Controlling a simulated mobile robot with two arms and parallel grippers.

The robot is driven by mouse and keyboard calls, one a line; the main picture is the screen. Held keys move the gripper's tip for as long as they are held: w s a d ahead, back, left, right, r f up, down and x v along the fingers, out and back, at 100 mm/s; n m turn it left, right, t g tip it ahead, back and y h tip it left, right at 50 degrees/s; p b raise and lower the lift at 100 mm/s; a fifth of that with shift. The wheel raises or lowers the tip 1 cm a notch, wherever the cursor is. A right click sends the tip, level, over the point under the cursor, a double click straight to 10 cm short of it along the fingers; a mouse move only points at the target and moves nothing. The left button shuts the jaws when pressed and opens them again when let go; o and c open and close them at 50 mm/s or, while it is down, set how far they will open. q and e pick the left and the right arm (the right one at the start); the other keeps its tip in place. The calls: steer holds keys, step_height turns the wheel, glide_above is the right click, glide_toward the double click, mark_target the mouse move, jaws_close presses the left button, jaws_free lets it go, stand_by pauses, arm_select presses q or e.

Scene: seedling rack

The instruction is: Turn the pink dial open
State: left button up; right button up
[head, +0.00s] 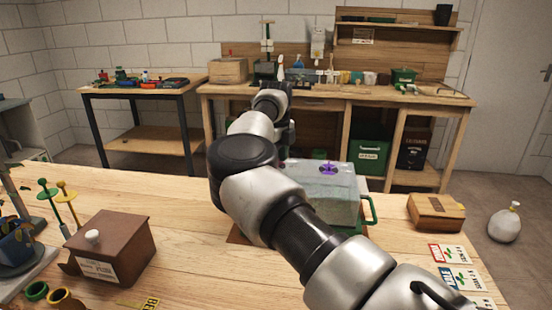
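A purple, spoked dial (328,168) sits on top of a translucent, pale box (335,203) near the far edge of the near table. No plainly pink dial shows; the purple one is the only dial I can make out. My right arm reaches in from the lower right and bends across the left part of the box. Its dark gripper (287,138) is partly hidden behind the arm, up and left of the dial and apart from it in the picture. I cannot see its fingertips clearly. My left gripper is not in view.
A brown box with a white knob (112,249), green and yellow tools (66,198) and pots (62,298) stand at left. A cardboard box (435,211) and seed packets (451,254) lie at right. A green handle (370,210) sticks out beside the translucent box.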

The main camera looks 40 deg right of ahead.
steer(key=n, duration=0.3)
steer(key=shift+b, duration=0.3)
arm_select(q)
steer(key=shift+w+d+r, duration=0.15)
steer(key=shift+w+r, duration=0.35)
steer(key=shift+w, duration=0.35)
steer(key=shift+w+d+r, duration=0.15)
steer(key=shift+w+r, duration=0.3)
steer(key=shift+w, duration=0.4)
arm_select(e)
steer(key=shift+n, duration=1.1)
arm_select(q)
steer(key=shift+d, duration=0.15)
arm_select(e)
steer(key=o, duration=0.9)
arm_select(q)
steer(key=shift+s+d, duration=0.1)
arm_select(e)
steer(key=shift+o, duration=0.2)
